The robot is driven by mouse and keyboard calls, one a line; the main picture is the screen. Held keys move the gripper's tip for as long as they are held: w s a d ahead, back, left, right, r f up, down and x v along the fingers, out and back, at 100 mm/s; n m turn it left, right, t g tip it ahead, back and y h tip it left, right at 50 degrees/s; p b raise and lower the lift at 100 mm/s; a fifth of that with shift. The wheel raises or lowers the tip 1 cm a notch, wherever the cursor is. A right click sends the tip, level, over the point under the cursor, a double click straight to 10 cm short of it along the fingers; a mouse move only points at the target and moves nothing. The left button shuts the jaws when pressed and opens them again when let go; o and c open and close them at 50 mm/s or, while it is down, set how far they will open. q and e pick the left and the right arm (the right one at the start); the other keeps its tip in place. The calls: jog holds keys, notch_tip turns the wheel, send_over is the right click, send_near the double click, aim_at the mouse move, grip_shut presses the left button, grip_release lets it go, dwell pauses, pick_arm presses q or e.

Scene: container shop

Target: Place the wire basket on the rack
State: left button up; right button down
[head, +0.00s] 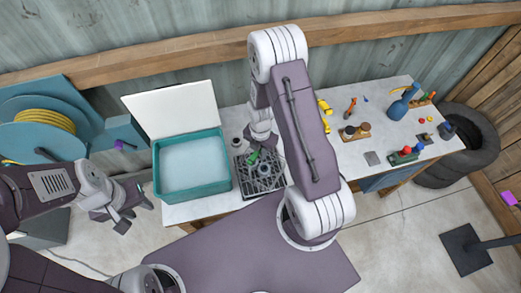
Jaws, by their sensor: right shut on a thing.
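The wire basket (265,181) is a dark mesh holding several grey metal parts and something green. It is at the bench's front edge, right of the teal tub. My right gripper (260,147) is directly above its back part, shut on it; the fingertips are mostly hidden by the wrist and arm. A dark flat frame shows around the basket's base and may be the rack (242,188); I cannot tell whether the basket rests on it or hangs just above. My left gripper (134,213) is empty, fingers apart, left of the tub and off the bench.
The teal tub (158,178) of pale liquid has its white lid (170,108) raised behind. A small jar (237,144) stands between tub and basket. Tools and a blue can (402,104) occupy the bench's right part. A hose reel (40,125) is left; tires (470,150) are right.

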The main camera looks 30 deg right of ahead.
jog(key=shift+w, duration=0.1)
jog(key=shift+f, duration=0.1)
jog(key=shift+f, duration=0.15)
jog(key=c, duration=1.3)
grip_release()
